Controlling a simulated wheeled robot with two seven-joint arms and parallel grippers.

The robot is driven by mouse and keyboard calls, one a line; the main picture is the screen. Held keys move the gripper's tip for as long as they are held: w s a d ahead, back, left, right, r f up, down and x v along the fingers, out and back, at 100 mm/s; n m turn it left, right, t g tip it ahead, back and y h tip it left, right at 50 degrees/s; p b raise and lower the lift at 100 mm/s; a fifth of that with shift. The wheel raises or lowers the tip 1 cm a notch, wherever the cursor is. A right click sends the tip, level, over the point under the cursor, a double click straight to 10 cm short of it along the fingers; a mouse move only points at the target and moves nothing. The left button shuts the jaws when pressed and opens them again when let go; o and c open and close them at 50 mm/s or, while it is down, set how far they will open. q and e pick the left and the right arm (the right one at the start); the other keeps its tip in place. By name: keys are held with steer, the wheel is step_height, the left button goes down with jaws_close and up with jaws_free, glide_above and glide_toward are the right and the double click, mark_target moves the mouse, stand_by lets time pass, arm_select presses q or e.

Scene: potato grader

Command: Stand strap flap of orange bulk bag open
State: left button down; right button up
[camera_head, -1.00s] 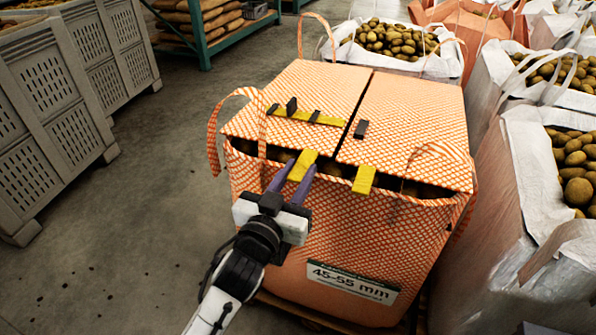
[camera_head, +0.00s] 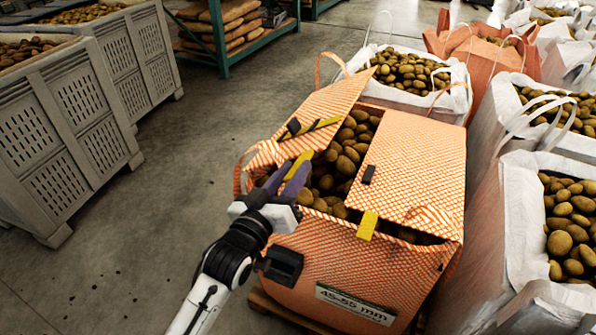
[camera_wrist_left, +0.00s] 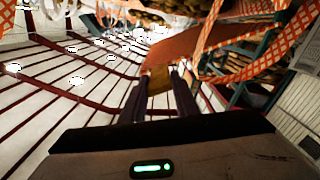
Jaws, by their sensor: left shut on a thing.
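The orange bulk bag (camera_head: 335,263) stands full of potatoes, with a 45-55 mm label on its front. Its left strap flap (camera_head: 331,97) is tilted up off the potatoes, which show below and right of it. A yellow strap (camera_head: 325,124) with black pieces crosses that flap. My left gripper (camera_head: 290,168) is shut on the flap's yellow tab (camera_head: 303,160); the tab also shows between the fingers in the left wrist view (camera_wrist_left: 158,80). The right flap (camera_head: 418,165) lies flat, with its own yellow tab (camera_head: 367,225) hanging at the front. My right gripper is out of view.
White bags of potatoes (camera_head: 505,210) stand close on the right and a white bag (camera_head: 452,97) stands behind. Grey slatted crates (camera_head: 60,125) stand at the left. A green rack (camera_head: 222,55) is at the back. The floor between crates and bag is clear.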

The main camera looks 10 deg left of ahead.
arm_select(q)
steer(key=shift+a+r, duration=0.2)
steer(key=shift+r, duration=0.1)
steer(key=c, duration=1.6)
jaws_free()
steer(key=shift+w, duration=0.1)
steer(key=shift+c, duration=0.2)
steer(key=shift+o, duration=1.2)
steer(key=shift+f, duration=0.15)
steer(key=v, duration=1)
